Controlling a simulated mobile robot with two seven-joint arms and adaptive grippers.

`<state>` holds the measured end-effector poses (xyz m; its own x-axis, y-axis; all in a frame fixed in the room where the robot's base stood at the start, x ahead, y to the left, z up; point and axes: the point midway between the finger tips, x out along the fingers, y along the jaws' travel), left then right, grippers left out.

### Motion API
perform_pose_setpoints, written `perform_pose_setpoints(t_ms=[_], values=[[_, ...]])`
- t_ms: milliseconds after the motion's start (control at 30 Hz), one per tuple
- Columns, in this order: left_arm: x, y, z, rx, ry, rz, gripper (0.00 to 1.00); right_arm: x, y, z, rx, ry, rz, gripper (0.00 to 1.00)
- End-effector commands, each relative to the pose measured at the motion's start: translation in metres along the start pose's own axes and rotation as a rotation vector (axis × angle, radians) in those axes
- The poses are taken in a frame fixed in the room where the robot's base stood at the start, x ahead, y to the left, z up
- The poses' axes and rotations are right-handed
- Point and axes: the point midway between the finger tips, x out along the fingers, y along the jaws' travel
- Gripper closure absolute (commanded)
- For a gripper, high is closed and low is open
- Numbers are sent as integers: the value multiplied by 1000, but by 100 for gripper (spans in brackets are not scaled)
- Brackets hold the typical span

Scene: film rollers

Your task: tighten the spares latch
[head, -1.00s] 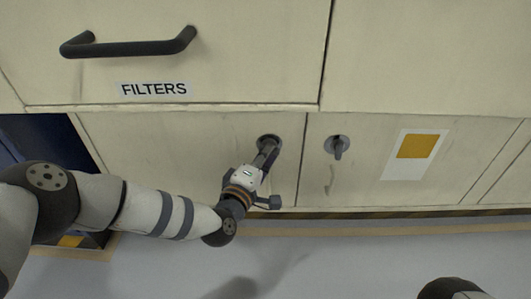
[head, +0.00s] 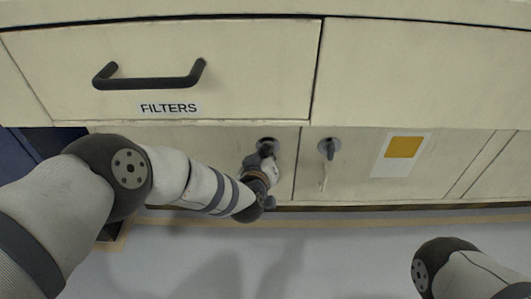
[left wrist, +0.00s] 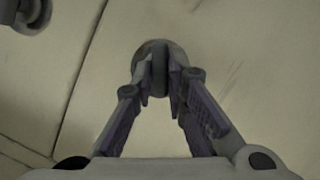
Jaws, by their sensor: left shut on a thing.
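Two round grey latches sit side by side on the lower cream doors; no spares label is legible in these views. The left latch (head: 267,144) is at the edge of the left door, and its grey knob (left wrist: 159,68) shows in the left wrist view between my finger pads. My left gripper (left wrist: 160,88) is shut on that knob; in the head view the gripper (head: 266,154) partly hides the latch. The right latch (head: 329,148) is free, its handle pointing down. My right gripper is not in view.
A drawer marked FILTERS with a dark bar handle (head: 149,78) is above the left door. A white card with a yellow square (head: 402,148) is on the right door. The grey floor (head: 330,255) is clear.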

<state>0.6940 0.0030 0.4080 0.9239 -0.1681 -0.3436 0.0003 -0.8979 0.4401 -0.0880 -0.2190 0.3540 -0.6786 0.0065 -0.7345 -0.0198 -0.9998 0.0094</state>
Motion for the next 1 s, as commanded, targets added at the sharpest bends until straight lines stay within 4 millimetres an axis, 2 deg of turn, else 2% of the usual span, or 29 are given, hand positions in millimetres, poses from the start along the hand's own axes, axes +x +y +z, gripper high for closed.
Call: perform_pose_setpoints(t_ms=[500,1000], values=[[0,4,2,312,-1,-125,100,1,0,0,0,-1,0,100],[0,4,2,380,-2,-154,100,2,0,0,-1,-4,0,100]])
